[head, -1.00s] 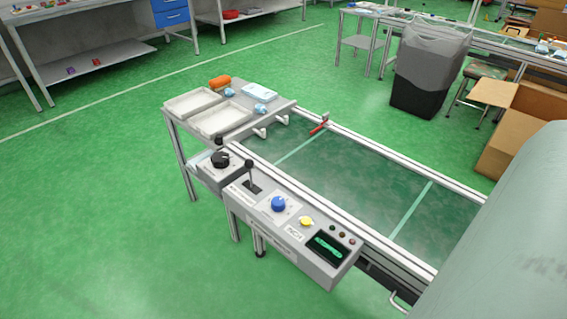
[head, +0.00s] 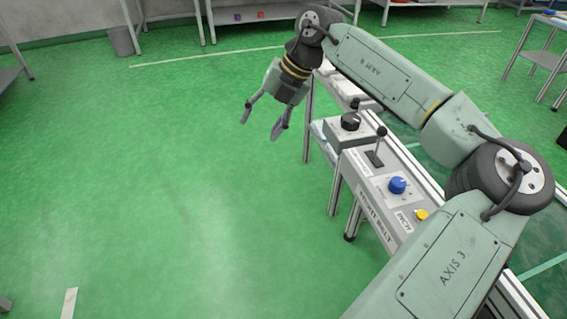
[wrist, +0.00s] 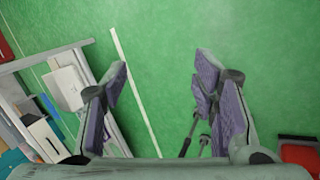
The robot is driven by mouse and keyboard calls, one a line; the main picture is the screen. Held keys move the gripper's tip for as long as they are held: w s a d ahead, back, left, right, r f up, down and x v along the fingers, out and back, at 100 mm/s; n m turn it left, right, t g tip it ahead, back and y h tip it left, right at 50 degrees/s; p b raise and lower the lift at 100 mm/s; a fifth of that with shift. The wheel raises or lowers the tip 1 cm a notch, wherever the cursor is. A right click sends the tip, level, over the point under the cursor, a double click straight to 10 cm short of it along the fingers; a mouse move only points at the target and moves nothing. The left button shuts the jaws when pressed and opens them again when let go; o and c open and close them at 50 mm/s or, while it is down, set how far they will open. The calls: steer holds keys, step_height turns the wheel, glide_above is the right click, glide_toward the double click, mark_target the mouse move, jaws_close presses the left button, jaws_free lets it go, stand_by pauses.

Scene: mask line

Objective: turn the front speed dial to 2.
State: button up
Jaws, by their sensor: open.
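A blue dial (head: 397,185) sits on a pale scale plate on the sloped grey control panel (head: 372,212) in the head view. A black dial (head: 350,121) sits on a smaller box at the far end of the panel. I cannot read the numbers or either dial's setting. My gripper (head: 261,122) is open and empty, in the air left of the black dial and apart from both dials. Its purple-padded fingers also show spread in the wrist view (wrist: 158,95), with green floor between them; no dial is clearly seen there.
A black-knobbed lever (head: 378,146) stands between the dials. A yellow knob (head: 421,214) is nearer me on the panel. My arm covers part of the conveyor behind. The green floor (head: 150,190) left of the panel is clear.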

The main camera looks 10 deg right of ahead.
steer(key=s+d+f+m+h, duration=0.1)
steer(key=s+d+m+h, duration=0.1)
steer(key=d, duration=0.7)
steer(key=s+d+f+m+h, duration=0.1)
steer(key=s+d+m+h, duration=0.15)
steer(key=d, duration=0.75)
steer(key=m+g+h+b, duration=0.1)
steer(key=m+g, duration=0.1)
steer(key=m, duration=0.1)
glide_toward(398, 182)
step_height(398, 182, down, 8)
steer(key=shift+s+r, duration=0.1)
steer(key=shift+s, duration=0.05)
steer(key=shift+f, duration=0.6)
steer(key=shift+c, duration=0.5)
steer(key=c, duration=1.1)
